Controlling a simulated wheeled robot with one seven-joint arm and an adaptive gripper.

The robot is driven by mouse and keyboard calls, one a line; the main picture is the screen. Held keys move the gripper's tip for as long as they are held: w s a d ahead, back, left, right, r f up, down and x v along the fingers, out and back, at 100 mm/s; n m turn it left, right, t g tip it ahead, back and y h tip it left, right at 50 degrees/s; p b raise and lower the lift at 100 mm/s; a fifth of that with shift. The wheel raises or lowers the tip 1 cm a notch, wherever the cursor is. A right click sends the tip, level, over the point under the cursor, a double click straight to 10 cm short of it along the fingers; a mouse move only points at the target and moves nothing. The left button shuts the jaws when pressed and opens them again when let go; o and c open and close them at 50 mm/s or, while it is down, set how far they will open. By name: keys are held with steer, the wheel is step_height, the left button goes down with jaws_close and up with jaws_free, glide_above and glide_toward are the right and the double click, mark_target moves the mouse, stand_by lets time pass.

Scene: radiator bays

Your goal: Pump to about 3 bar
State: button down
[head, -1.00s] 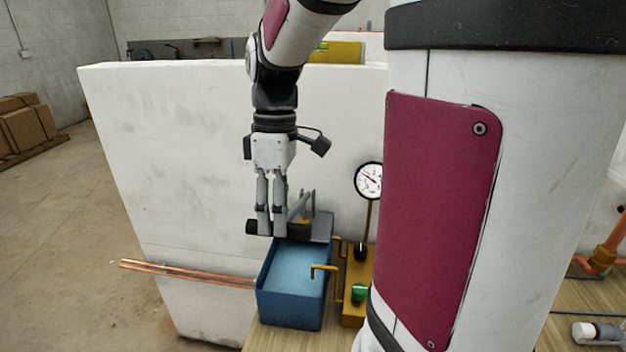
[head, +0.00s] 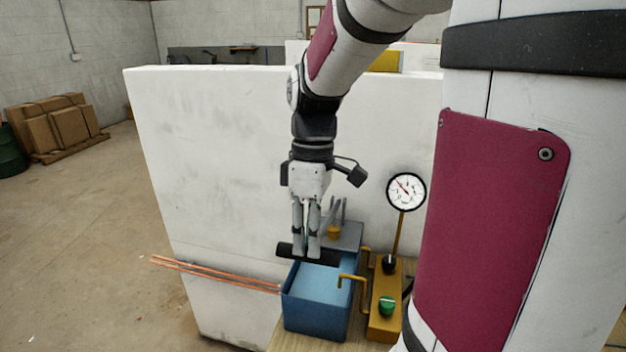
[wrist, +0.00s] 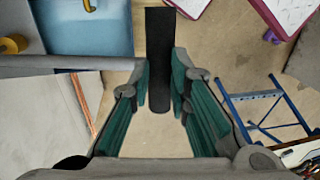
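The test pump has a blue open-topped tank (head: 315,314) standing on a wooden bench top. Its black lever handle (head: 284,249) lies level above the tank's far left part. My gripper (head: 306,254) points down and is shut on this handle, with one finger on each side. In the wrist view the handle (wrist: 158,40) runs between the green finger pads. The round white gauge (head: 406,191) stands on a brass post to the right of the tank. Its red needle points up and left; the numbers are too small to read.
A brass base (head: 385,318) with a green knob (head: 386,305) sits right of the tank. A white panel (head: 215,170) stands behind. Copper pipes (head: 215,274) stick out left. The wrist view shows a blue step frame (wrist: 265,110) on the floor.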

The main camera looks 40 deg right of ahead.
mark_target(309, 260)
steer(key=shift+w+d, duration=0.2)
steer(key=shift+d, duration=0.1)
steer(key=shift+f, duration=0.1)
step_height(309, 260, down, 6)
steer(key=s+a+t+h+b, duration=0.1)
steer(key=h+b, duration=0.1)
steer(key=b, duration=0.1)
steer(key=shift+a, duration=0.35)
stand_by(0.9)
stand_by(0.4)
steer(key=r+p, duration=0.1)
steer(key=p, duration=0.2)
steer(key=shift+d+r, duration=0.2)
steer(key=shift+r, duration=0.15)
steer(key=shift+w+r+y, duration=0.1)
steer(key=shift+r+y, duration=0.05)
steer(key=shift+y, duration=0.25)
stand_by(0.5)
